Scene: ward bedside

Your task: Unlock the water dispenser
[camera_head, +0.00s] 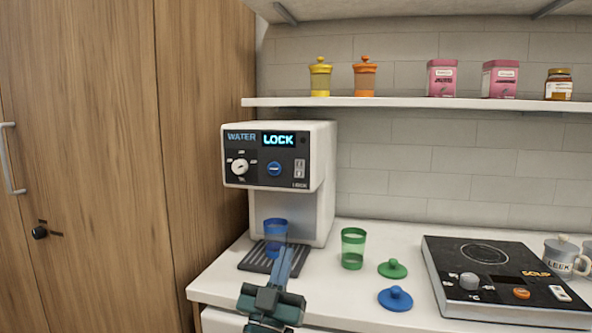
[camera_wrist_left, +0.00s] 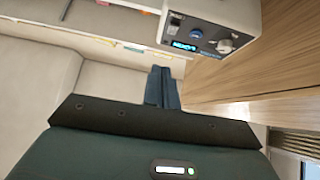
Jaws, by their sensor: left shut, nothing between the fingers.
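The white water dispenser (camera_head: 317,160) stands at the left end of the counter. Its black front panel shows "WATER" and a lit "LOCK" display (camera_head: 278,140). Below are a white round knob (camera_head: 239,167), a blue button (camera_head: 274,169) and a small switch plate (camera_head: 299,168). A blue cup (camera_head: 276,229) stands on the drip tray under the spout area. My left gripper (camera_head: 287,255) is shut and empty, in front of and below the panel, partly overlapping the tray in view. The dispenser (camera_wrist_left: 215,12) also shows in the left wrist view, beyond the shut fingers (camera_wrist_left: 162,88). My right gripper is not seen.
A green cup (camera_head: 352,248), a green lid (camera_head: 392,269) and a blue lid (camera_head: 395,299) sit right of the dispenser. A black cooktop (camera_head: 500,275) and mugs are further right. A wooden cabinet (camera_head: 110,150) borders the left. A shelf (camera_head: 420,104) with jars and tins hangs above.

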